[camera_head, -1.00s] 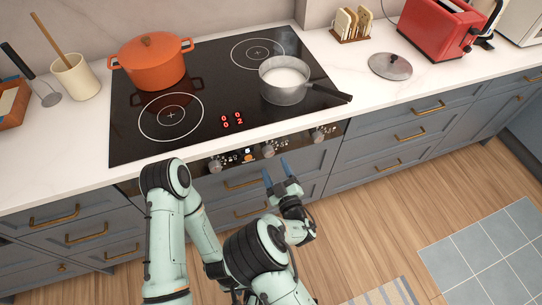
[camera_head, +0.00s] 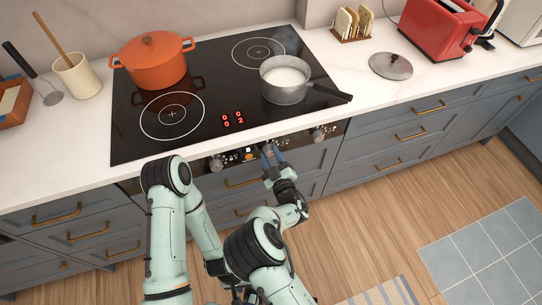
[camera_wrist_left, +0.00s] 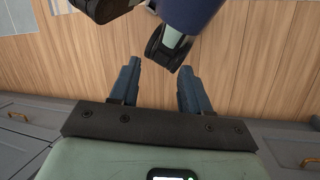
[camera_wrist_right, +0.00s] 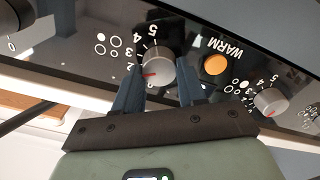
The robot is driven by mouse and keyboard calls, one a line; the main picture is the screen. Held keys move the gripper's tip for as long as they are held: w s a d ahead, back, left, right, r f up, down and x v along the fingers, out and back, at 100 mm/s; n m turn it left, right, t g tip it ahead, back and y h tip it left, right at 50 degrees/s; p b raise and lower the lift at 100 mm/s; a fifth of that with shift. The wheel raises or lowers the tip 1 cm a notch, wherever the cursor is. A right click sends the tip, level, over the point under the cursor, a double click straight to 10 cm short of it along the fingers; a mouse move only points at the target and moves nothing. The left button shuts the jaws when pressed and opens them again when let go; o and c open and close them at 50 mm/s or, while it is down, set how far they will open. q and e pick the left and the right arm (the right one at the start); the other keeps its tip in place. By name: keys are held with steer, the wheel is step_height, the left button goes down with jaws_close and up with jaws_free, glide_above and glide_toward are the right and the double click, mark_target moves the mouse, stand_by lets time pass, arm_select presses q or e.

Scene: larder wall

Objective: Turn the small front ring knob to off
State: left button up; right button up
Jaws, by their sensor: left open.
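The cooktop control panel has several grey knobs. In the right wrist view, a grey knob (camera_wrist_right: 161,72) with a red pointer lies between the fingers of my right gripper (camera_wrist_right: 160,78). The fingers are open, one on each side, with gaps showing. Its pointer is near the printed 2.
An orange WARM button (camera_wrist_right: 214,65) sits beside the gripped-around knob, with another knob (camera_wrist_right: 270,101) beyond it. A grey saucepan (camera_head: 285,88) stands on the front right ring, an orange pot (camera_head: 152,62) at the back left. Another knob (camera_head: 319,134) is to the right.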

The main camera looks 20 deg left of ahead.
arm_select(q)
steer(key=shift+f, duration=0.15)
arm_select(e)
steer(key=n+b, duration=0.3)
steer(key=b, duration=0.1)
steer(key=shift+f+n, duration=0.15)
steer(key=shift+n, duration=0.25)
steer(key=n+b, duration=0.2)
steer(key=n, duration=0.2)
steer(key=shift+a+n+b, duration=0.1)
steer(key=shift+n+b, duration=0.2)
steer(key=shift+b, duration=0.1)
arm_select(q)
step_height(320, 180, down, 7)
steer(key=b, duration=0.1)
steer(key=shift+w+t, duration=0.3)
arm_select(e)
steer(key=shift+n, duration=1.8)
arm_select(q)
steer(key=shift+b, duration=0.3)
arm_select(e)
steer(key=o, duration=1.1)
steer(key=shift+s, duration=0.1)
steer(key=shift+c, duration=0.2)
